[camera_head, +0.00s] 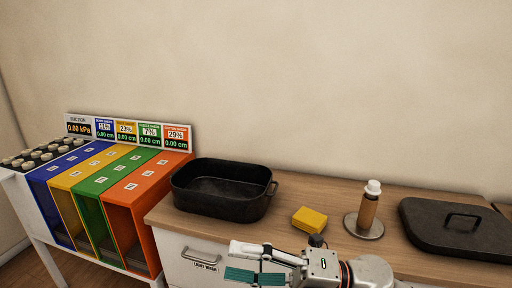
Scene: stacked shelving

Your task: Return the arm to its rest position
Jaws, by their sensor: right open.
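My right gripper (258,262) is low in the picture, in front of the counter's front edge and below the black pan. It is open, with nothing seen between its fingers. Its arm (365,272) comes in from the lower right. My left gripper and arm are not in view.
A black pan (190,199), a yellow block (309,219), a bottle (368,208) on a round metal plate (352,228) and a dark lid (445,238) stand on the wooden counter (275,222). Coloured bins (165,172) stand at left. Bare counter lies between pan and block.

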